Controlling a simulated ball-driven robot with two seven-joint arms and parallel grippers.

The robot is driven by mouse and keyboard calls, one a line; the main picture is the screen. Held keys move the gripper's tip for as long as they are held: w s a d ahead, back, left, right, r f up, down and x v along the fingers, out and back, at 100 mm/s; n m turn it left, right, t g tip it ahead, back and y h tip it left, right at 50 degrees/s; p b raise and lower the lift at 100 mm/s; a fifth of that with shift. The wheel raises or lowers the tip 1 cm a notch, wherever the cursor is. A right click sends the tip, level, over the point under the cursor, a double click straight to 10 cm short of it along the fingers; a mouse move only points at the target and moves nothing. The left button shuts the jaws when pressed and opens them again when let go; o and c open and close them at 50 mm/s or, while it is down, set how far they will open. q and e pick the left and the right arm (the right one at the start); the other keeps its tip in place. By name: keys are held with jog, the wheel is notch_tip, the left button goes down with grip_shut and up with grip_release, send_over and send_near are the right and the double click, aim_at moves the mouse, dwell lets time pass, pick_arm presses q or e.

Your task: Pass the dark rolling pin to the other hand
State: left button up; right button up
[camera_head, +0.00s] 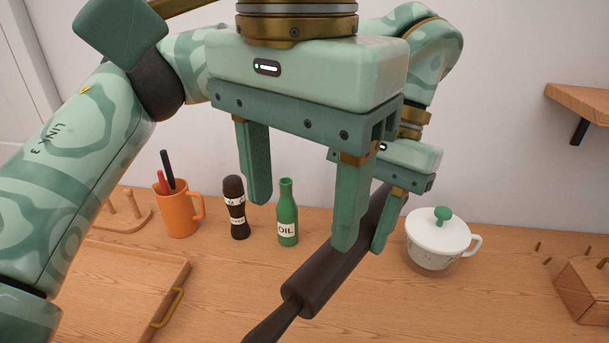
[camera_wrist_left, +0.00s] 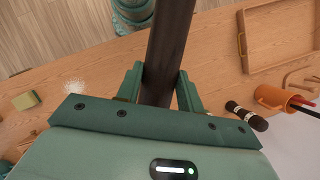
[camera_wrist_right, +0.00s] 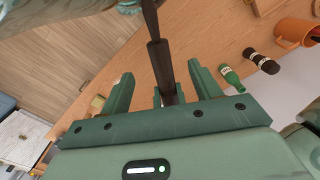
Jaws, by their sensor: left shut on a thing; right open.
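The dark rolling pin (camera_head: 328,272) is held tilted above the counter, one handle toward the bottom of the head view. My left gripper (camera_head: 368,235), the farther one, is shut on its body; the left wrist view shows the pin (camera_wrist_left: 171,35) between that gripper's fingers (camera_wrist_left: 160,78). My right gripper (camera_head: 302,222), large in front, is open and empty. One of its fingers covers part of the pin and of the left gripper. In the right wrist view the pin (camera_wrist_right: 160,60) runs between its spread fingers (camera_wrist_right: 160,72); whether it is within their reach, I cannot tell.
An orange mug (camera_head: 178,215), dark pepper mill (camera_head: 236,208) and green oil bottle (camera_head: 287,213) stand behind to the left. A white lidded cup (camera_head: 438,240) stands right of the pin. A wooden tray (camera_head: 110,300) lies left; a wooden box (camera_head: 583,292) is at the right edge.

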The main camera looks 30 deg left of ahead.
aim_at(299, 279)
notch_tip(299, 279, down, 12)
jog(key=shift+r, duration=0.2)
jog(key=c, duration=1.2)
pick_arm(q)
jog(key=o, duration=1.2)
pick_arm(e)
jog(key=shift+c, duration=0.2)
pick_arm(q)
jog(key=shift+o, duration=0.2)
